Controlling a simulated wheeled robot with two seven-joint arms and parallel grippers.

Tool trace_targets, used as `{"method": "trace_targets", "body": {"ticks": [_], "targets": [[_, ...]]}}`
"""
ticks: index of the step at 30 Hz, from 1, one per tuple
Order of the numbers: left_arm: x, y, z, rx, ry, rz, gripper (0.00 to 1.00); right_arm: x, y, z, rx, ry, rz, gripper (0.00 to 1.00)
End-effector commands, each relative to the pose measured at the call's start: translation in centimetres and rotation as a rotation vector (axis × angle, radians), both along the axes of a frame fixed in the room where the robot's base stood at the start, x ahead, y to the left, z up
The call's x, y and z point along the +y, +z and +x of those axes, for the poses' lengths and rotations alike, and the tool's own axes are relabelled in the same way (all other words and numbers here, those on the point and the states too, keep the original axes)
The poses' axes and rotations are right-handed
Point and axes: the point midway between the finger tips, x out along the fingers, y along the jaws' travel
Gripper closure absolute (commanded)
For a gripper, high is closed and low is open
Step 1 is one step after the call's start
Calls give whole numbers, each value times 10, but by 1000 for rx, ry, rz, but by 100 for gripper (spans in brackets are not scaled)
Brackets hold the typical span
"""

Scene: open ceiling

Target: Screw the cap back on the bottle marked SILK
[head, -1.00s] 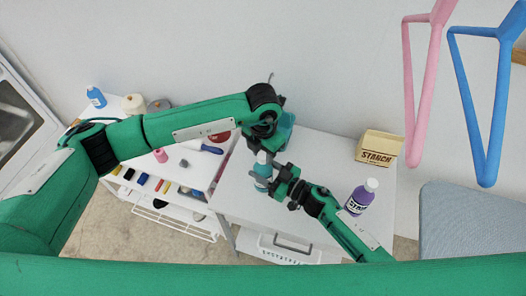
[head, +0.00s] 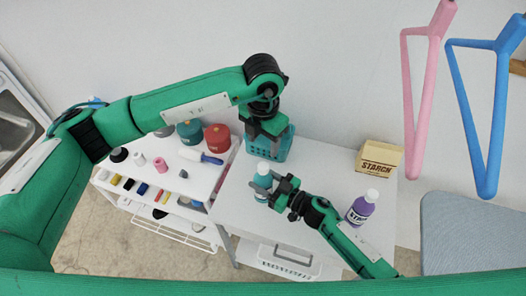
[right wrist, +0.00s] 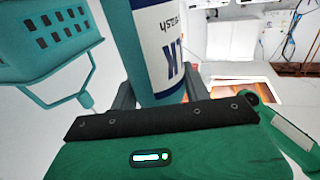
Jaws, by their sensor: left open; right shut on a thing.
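The SILK bottle (head: 261,184), teal with a white cap (head: 263,167) at its top, stands upright on the white table. The right wrist view shows its white label (right wrist: 160,40) with part of the lettering; its top is out of that view. I cannot tell how tightly the cap sits. My right gripper (head: 273,192) is shut around the bottle's body from the right. My left gripper (head: 263,138) is open and empty, above and behind the bottle, apart from the cap, in front of the teal basket.
The teal basket (head: 284,146) stands behind the bottle. A purple bottle (head: 361,208) and a STARCH box (head: 380,157) stand at the right. A cart (head: 160,185) with spools and a screwdriver is at the left. Pink (head: 420,75) and blue (head: 474,110) hangers hang at upper right.

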Motion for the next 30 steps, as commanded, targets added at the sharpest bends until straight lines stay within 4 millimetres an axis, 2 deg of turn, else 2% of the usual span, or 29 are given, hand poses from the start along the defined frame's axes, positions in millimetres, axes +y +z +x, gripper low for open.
{"method": "trace_targets", "body": {"ticks": [6, 14, 15, 18, 30], "targets": [[0, 17, 0, -1, -1, 1, 45, 0, 0, 0, 0, 0, 0, 100], [0, 18, 0, 1, -1, 1, 45, 0, 0, 0, 0, 0, 0, 100], [0, 18, 0, 1, -1, 1, 45, 0, 0, 0, 0, 0, 0, 47], [0, 18, 0, 1, 0, 1, 45, 0, 0, 0, 0, 0, 0, 27], [0, 15, 0, 1, 0, 1, 45, -5, -1, -3, 0, 0, -1, 27]]}}
